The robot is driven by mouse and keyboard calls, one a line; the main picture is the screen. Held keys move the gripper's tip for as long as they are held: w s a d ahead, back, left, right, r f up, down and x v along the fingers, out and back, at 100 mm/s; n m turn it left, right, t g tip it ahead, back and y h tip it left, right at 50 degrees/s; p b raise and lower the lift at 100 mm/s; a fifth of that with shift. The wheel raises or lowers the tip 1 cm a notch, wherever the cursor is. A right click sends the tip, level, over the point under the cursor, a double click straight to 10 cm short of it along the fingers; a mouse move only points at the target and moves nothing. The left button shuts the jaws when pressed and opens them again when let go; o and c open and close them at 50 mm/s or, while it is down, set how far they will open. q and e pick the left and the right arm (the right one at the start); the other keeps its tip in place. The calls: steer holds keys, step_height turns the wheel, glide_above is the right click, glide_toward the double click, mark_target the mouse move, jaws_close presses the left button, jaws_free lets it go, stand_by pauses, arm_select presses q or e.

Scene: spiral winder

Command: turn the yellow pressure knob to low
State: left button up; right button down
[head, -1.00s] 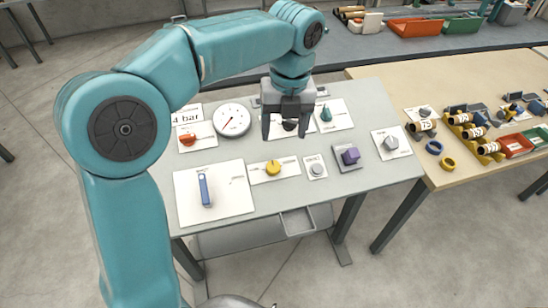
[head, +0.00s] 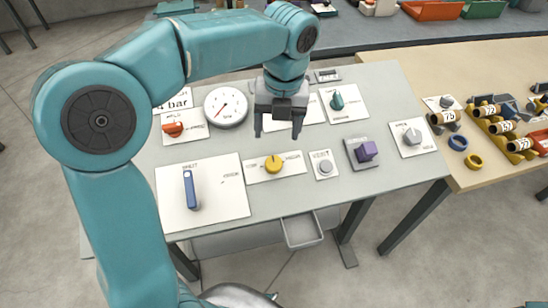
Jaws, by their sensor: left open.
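The yellow pressure knob (head: 274,164) sits on a white label plate (head: 290,170) near the middle of the grey panel table. A small mark on the knob points roughly away from me, toward the top of the picture. My left gripper (head: 279,133) hangs with its fingers down just beyond the knob in the picture. It is open and empty, apart from the knob. It partly hides a plate behind it. My right gripper is not in view.
A blue lever (head: 190,190) stands left of the knob. A grey button (head: 325,167) and a purple knob (head: 366,151) stand to its right. Behind are a red knob (head: 172,129), a round gauge (head: 226,107) and a teal knob (head: 337,100). A wooden table (head: 462,78) with parts adjoins at right.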

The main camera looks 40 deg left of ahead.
mark_target(274, 162)
arm_select(q)
steer(key=f, duration=1.1)
steer(key=shift+s+a+b, duration=0.1)
steer(key=shift+a+b, duration=0.1)
steer(key=shift+b, duration=0.1)
steer(key=shift+s, duration=0.1)
steer(key=c, duration=1.1)
